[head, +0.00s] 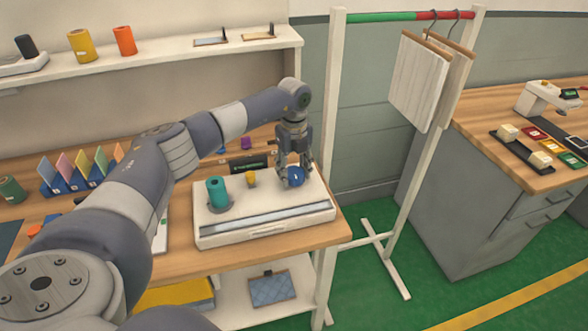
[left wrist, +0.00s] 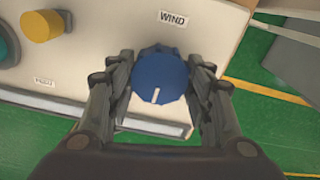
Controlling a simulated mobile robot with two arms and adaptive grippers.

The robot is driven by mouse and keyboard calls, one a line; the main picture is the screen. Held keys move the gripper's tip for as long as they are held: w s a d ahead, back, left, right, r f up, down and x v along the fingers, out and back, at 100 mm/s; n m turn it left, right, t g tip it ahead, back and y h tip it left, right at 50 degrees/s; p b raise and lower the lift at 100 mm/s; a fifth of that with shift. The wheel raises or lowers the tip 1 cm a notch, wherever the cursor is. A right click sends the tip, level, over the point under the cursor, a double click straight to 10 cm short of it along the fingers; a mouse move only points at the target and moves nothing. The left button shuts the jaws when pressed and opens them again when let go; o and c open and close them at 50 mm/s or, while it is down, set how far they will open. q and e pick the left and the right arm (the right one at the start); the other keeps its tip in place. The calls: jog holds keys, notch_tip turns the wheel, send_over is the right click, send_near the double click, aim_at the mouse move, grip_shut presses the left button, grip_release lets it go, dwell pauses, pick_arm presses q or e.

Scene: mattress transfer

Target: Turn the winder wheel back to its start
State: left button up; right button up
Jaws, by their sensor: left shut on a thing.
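The blue winder wheel (head: 295,177) sits on the right end of the white machine (head: 260,229) on the wooden bench. My left gripper (head: 296,182) reaches down over it, with its fingers shut on the wheel from both sides. In the left wrist view the wheel (left wrist: 160,77) is between the two fingers (left wrist: 160,95), and its white mark points toward the bottom, slightly left. A "WIND" label (left wrist: 173,18) is on the machine beside the wheel. My right gripper is in neither view.
A teal spool (head: 216,192) and a yellow knob (head: 251,179) stand on the machine left of the wheel. A garment rack (head: 335,120) with hanging pieces stands close to the right. A shelf (head: 160,55) runs above the bench.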

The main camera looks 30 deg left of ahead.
aim_at(294, 172)
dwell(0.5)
pick_arm(q)
jog(key=o, duration=1)
jog(key=shift+o, duration=0.2)
notch_tip(294, 172, up, 12)
jog(key=shift+f, duration=0.1)
